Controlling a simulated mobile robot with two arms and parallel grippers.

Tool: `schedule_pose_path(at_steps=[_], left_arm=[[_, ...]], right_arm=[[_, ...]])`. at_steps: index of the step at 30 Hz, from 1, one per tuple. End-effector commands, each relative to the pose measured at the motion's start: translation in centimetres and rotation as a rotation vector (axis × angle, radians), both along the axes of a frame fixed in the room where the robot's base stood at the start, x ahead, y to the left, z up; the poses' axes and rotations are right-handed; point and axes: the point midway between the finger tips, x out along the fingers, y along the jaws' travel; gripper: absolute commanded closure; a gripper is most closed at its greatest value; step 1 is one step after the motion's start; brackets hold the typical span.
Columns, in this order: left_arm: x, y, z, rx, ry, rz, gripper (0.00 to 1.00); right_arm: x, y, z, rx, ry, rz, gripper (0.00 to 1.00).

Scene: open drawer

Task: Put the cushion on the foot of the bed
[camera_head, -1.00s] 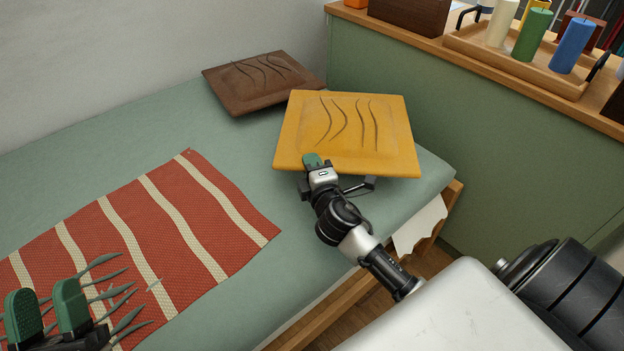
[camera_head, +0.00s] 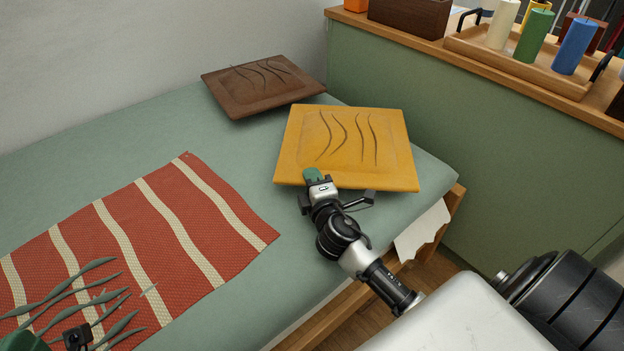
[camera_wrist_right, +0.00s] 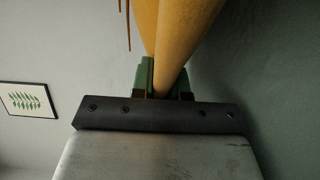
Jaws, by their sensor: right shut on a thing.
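A yellow square cushion (camera_head: 345,145) with dark wavy lines is over the right end of the green bed (camera_head: 235,180). My right gripper (camera_head: 314,178) is shut on its near edge, left of the middle. The wrist view also shows the yellow cushion (camera_wrist_right: 185,40) pinched between the green fingertips (camera_wrist_right: 160,80). I cannot tell if its underside touches the bed. My left gripper (camera_head: 45,340) is cut off at the bottom left corner, over the striped blanket, and its jaws do not show clearly.
A brown cushion (camera_head: 262,85) lies on the bed by the wall. A red and cream striped blanket (camera_head: 150,235) lies left, with grey-green leaf shapes (camera_head: 95,300) near its lower end. A green cabinet (camera_head: 480,140) with a candle tray (camera_head: 520,67) stands beyond the bed's right end.

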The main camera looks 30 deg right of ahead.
Motion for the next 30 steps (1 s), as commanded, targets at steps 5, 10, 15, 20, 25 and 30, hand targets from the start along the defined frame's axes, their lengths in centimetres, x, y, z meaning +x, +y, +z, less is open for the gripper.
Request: schedule_pose_path(at_steps=[5,10,15,20,25,30], left_arm=[[-0.3,0.1,-0.1,-0.007,-0.020,-0.001,0.57],[-0.3,0.1,-0.1,-0.005,-0.019,-0.001,0.57],[-0.3,0.0,-0.1,-0.005,-0.018,-0.001,0.57],[0.1,-0.1,0.1,0.002,0.006,-0.001,0.57],[1.4,-0.2,-0.1,0.033,0.103,0.007,0.57],[2.0,-0.4,-0.3,0.048,0.150,0.009,0.57]], right_arm=[[0.0,0.0,-0.3,0.000,0.000,0.000,0.76],[0.0,0.0,-0.3,0.000,0.000,0.000,0.60],[0.0,0.0,-0.2,0.000,0.000,0.000,0.60],[-0.5,0.2,0.0,0.000,0.002,0.000,0.60],[-3.5,0.9,0.0,0.002,0.005,0.000,0.60],[-7.3,1.9,-0.2,0.003,0.004,-0.001,0.60]])
